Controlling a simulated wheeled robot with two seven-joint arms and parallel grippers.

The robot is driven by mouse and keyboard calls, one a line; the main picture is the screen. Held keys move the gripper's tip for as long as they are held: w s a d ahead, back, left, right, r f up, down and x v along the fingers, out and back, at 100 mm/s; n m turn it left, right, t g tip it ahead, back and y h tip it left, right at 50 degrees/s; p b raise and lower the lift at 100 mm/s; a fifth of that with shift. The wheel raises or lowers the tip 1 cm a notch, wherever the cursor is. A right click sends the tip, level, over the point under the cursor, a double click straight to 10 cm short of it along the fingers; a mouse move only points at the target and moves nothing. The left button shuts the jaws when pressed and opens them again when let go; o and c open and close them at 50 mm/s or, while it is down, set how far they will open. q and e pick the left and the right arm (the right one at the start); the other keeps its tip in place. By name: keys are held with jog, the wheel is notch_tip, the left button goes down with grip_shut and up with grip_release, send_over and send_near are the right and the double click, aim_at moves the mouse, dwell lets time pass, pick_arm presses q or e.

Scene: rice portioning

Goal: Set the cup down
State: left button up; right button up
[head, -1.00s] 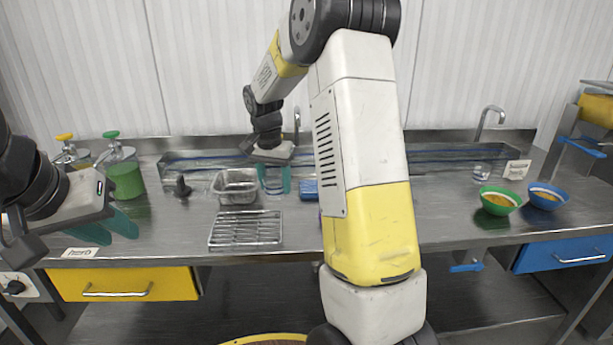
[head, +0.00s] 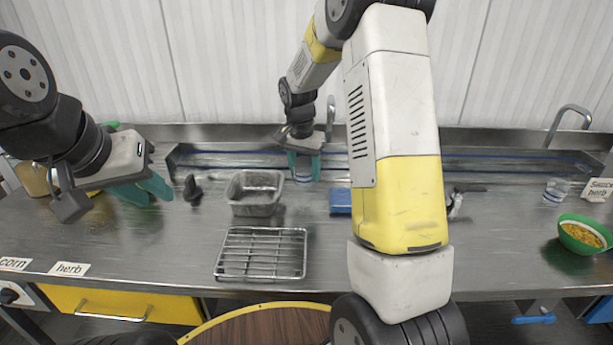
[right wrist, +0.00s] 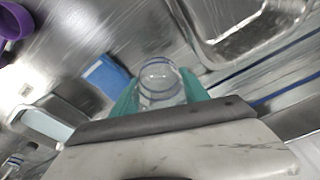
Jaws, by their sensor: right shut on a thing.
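My right gripper (head: 303,168) points down near the back of the counter, behind the metal pan. Its teal fingers are shut on a clear cup (head: 303,175) with a blue line. In the right wrist view the cup (right wrist: 160,82) sits between the two fingers (right wrist: 161,98), with its rim facing the camera. The cup looks upright and close to the counter, but I cannot tell whether its base touches. My left gripper (head: 146,190) is over the left of the counter, empty, its teal fingers apart.
A metal pan (head: 255,207) and a wire rack (head: 262,274) are left of my right arm. A blue block (head: 341,201) lies right of the cup. Another clear cup (head: 556,190) and a green bowl (head: 563,238) with yellow food stand at right. A sink trough runs behind.

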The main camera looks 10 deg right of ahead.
jog(key=shift+f, duration=2.65)
jog(key=o, duration=1.3)
jog(key=shift+f, duration=0.15)
